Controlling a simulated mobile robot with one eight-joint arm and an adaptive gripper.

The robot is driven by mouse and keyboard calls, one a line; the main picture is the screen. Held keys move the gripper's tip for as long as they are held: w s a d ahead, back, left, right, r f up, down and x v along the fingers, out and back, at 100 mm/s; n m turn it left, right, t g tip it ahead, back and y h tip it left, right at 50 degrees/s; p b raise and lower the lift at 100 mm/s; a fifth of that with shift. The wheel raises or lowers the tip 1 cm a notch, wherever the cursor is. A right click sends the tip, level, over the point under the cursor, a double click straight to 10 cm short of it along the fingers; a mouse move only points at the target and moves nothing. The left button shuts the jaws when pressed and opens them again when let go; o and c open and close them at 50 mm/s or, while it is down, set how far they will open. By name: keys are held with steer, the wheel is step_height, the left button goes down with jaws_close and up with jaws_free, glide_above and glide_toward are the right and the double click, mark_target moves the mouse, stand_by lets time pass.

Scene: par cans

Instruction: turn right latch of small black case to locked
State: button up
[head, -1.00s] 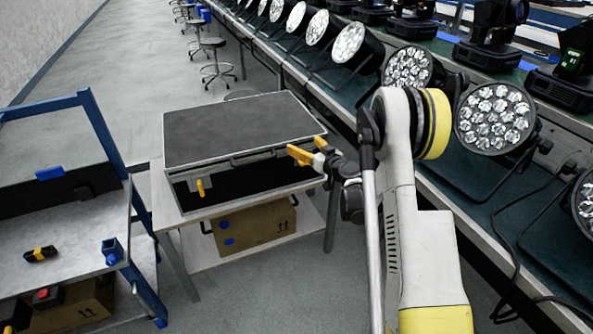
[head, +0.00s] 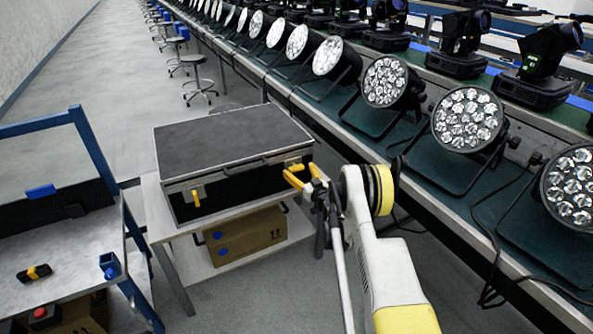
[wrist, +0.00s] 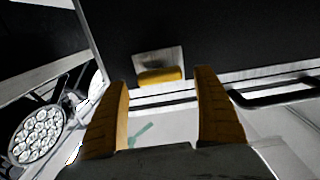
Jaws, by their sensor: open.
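The small black case (head: 236,133) sits closed on a pale table, with a dark lid and metal edges. Its left latch (head: 196,198) is yellow and hangs down on the front. The right latch (wrist: 160,77) is a yellow tab on a metal plate in the wrist view, lying roughly along the lid seam. My gripper (head: 302,174) is at the right end of the case front. Its two yellow fingers are open, one to each side of the right latch in the wrist view, with no clear contact. The head view largely hides this latch behind the fingers.
The case's dark handle (wrist: 272,92) is close to one finger in the wrist view. A cardboard box (head: 245,236) lies on the shelf below. A bench with par cans (head: 468,121) runs along the right. A blue-framed cart (head: 60,265) stands at the left.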

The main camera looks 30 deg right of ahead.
steer(key=shift+w, duration=1.15)
steer(key=c, duration=1.2)
